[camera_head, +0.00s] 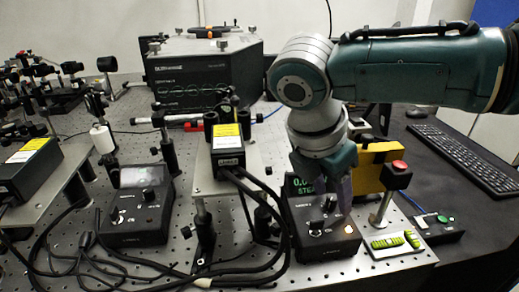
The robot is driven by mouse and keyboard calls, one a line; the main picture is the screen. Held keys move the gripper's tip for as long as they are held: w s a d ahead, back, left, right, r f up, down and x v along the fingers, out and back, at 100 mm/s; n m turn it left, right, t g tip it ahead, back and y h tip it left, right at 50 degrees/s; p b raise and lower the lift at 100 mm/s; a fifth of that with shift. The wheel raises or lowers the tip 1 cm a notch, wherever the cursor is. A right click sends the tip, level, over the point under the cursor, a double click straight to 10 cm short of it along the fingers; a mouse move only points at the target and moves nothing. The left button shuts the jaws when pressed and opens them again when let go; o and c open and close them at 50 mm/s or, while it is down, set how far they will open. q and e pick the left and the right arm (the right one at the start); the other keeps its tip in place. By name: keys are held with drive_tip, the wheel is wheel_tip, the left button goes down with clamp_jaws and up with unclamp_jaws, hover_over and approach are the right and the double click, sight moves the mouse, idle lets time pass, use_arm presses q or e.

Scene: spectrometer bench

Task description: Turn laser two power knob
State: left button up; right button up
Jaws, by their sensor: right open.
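A black control box (318,243) with knobs, a lit orange button and a green display (305,186) stands on the right of the optical bench. My right arm comes in from the right, and its open gripper (338,192) points down at the back right of this box, close to a dark knob (329,203). The gripper partly hides the box and display; I cannot tell whether it touches the knob. A second, similar control box (138,217) with a dark display stands at the left. A black laser head (228,158) with a yellow label sits between them. My left gripper is not in view.
Black cables (262,215) loop between the laser head and the right box. A red button (399,166) on a post, a yellow block (370,170) and a small green level (388,241) crowd the right side. A keyboard (470,160) lies farther right; a large dark instrument (205,75) stands behind.

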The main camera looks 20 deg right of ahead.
clamp_jaws()
idle(0.3)
idle(0.3)
